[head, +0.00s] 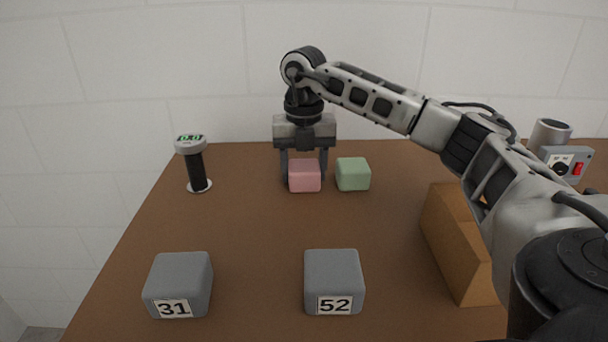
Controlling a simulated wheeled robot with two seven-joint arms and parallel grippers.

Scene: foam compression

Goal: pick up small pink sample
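The small pink sample (305,177) is a pink block near the back middle of the brown table. My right gripper (304,172) points straight down over it from above. One finger shows at the block's left side and the other shows behind its right side. Whether the fingers touch the pink block is hard to see from here. A green block (353,174) sits just right of the pink one, with a small gap between them. My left gripper is out of view.
Grey blocks labelled 31 (181,278) and 52 (334,274) sit in front. An orange-brown block (458,245) and a device with a red switch (566,163) are on the right. The table (240,230) is clear in the middle.

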